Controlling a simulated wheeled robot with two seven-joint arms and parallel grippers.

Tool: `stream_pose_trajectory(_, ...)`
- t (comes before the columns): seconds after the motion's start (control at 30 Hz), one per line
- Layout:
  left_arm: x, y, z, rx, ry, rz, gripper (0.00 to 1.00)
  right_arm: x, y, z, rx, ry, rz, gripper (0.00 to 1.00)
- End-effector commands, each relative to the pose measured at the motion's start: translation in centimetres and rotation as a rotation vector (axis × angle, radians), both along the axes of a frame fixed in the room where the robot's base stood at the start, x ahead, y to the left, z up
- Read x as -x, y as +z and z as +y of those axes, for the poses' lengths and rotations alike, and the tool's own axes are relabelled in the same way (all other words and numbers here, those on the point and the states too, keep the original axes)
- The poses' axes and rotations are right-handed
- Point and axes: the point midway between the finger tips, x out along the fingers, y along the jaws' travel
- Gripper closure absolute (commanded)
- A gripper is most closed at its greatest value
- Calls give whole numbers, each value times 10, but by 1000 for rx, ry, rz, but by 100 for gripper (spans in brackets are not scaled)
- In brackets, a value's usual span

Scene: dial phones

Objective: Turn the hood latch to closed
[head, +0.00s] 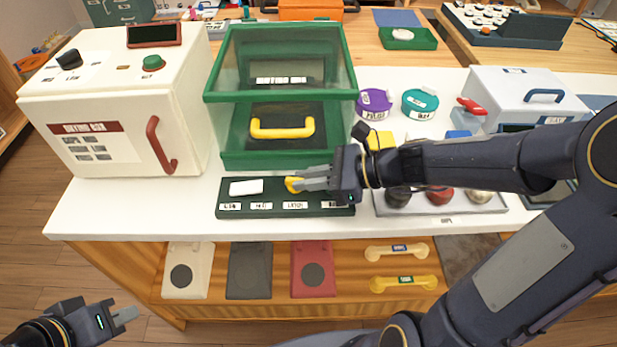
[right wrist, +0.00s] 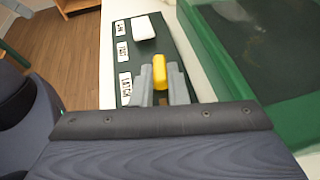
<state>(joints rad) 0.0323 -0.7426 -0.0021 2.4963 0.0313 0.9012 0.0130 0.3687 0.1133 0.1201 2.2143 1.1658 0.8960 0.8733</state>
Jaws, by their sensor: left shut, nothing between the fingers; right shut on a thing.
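A dark green panel (head: 228,210) with several white labels lies at the table's front edge, in front of the green-framed clear hood (head: 280,97). A yellow latch knob (head: 291,185) stands on the panel. My right gripper (head: 300,183) reaches in from the right and is shut on this knob. In the right wrist view the yellow knob (right wrist: 159,72) sits upright between the two grey fingertips. A label there (right wrist: 126,88) seems to read LATCH. I cannot tell which setting the knob points to. My left gripper (head: 122,316) is shut and empty, low at the left, away from the table.
A white block (head: 246,187) lies on the panel, left of the knob. A white box with a red handle (head: 160,145) stands at left. A grey tray (head: 435,206) is at right. Phone parts lie on the shelf below.

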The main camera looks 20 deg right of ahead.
Motion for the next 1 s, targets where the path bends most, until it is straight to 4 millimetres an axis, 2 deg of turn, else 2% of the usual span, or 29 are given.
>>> stream_pose_trajectory(0.37,0,-39,0,0,0,0,100,9,-5,7,0,-348,-9,100)
stream_pose_trajectory(1.0,0,-139,0,0,0,0,100,15,-7,24,-5,-947,-4,100)
